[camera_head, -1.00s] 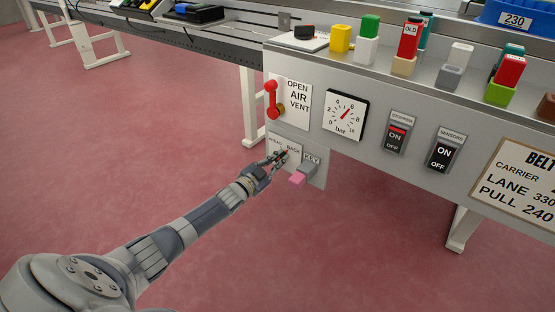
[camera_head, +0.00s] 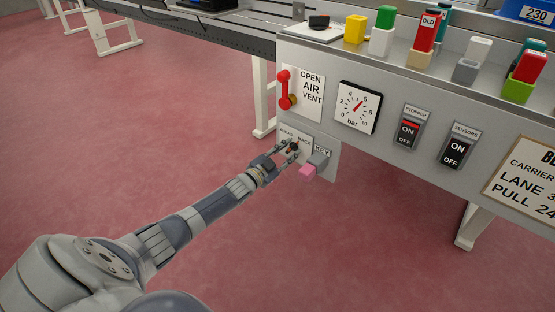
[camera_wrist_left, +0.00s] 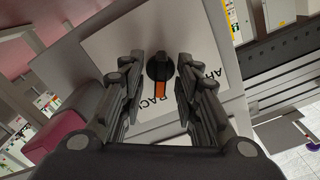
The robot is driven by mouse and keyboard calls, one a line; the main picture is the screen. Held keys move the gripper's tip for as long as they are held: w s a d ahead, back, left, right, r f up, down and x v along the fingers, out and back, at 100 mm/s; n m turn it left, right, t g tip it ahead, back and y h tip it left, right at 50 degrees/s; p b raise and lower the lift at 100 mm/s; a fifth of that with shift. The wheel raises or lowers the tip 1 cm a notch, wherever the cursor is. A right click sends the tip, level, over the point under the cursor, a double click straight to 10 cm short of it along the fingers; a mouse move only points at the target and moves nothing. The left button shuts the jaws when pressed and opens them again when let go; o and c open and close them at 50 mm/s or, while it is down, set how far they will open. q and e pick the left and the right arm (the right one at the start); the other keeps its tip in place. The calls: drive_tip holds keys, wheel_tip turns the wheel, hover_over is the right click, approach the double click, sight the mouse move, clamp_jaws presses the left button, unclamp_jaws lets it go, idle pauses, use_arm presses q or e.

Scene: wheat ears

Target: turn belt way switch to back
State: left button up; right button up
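The belt way switch is a black knob with an orange mark (camera_wrist_left: 160,68) on a white AHEAD/BACK plate (camera_head: 304,140), low on the grey panel. In the left wrist view the mark points down the picture, toward the partly hidden BACK lettering; AHEAD is at the right, cut off by a finger. My left gripper (camera_head: 288,152) is at the plate and partly covers the knob in the head view. In the left wrist view its fingers (camera_wrist_left: 157,72) are open, one each side of the knob. The right finger is closer; contact cannot be told. My right gripper is not in view.
The red air vent lever (camera_head: 285,90) is above, with the pressure gauge (camera_head: 358,106) and stopper switch (camera_head: 409,132) to the right. Open floor lies below and left.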

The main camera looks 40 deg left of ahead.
use_arm(q)
drive_tip(key=s, duration=1.1)
drive_tip(key=shift+s+a, duration=0.3)
drive_tip(key=shift+a, duration=0.15)
